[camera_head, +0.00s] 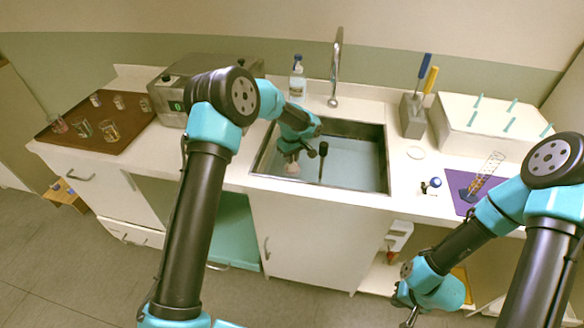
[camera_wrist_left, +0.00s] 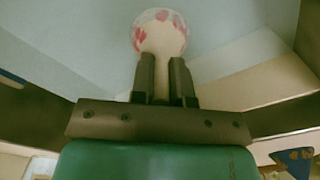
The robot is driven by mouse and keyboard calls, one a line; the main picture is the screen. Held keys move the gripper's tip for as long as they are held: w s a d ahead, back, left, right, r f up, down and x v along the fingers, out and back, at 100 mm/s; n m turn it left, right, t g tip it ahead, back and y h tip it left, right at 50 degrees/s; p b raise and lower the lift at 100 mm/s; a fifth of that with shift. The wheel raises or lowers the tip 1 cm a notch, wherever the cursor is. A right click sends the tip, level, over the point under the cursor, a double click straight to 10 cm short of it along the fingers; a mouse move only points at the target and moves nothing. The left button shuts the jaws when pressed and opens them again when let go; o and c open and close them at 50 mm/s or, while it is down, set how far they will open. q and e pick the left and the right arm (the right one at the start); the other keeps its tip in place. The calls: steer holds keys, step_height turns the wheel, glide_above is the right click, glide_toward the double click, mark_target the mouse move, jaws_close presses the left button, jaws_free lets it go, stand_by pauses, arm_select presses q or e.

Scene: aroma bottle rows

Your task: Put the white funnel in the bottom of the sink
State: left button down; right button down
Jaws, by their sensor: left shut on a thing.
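The white funnel (camera_wrist_left: 160,40) is in my left gripper (camera_wrist_left: 163,80), seen from its narrow end, with reddish patches around its wide mouth. In the head view my left gripper (camera_head: 291,157) points down inside the left part of the sink (camera_head: 357,168), shut on the funnel (camera_head: 292,170), which shows small and pale below the fingers. I cannot tell whether the funnel touches the sink bottom. My right gripper (camera_head: 408,308) hangs in front of the cabinets at the lower right, away from the sink; its fingers are too small to judge.
A dark upright rod (camera_head: 322,162) stands in the sink near my left gripper. The tap (camera_head: 335,70) and a bottle (camera_head: 298,80) are behind. A tool block (camera_head: 412,115) is right of the sink, and a brown tray (camera_head: 95,127) with several glasses is far left.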

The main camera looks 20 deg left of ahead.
mark_target(292, 167)
arm_select(q)
steer(key=shift+f, duration=0.65)
steer(key=shift+f, duration=1.85)
steer(key=shift+f, duration=0.15)
steer(key=c, duration=1.1)
jaws_free()
step_height(292, 167, up, 12)
steer(key=shift+r, duration=0.15)
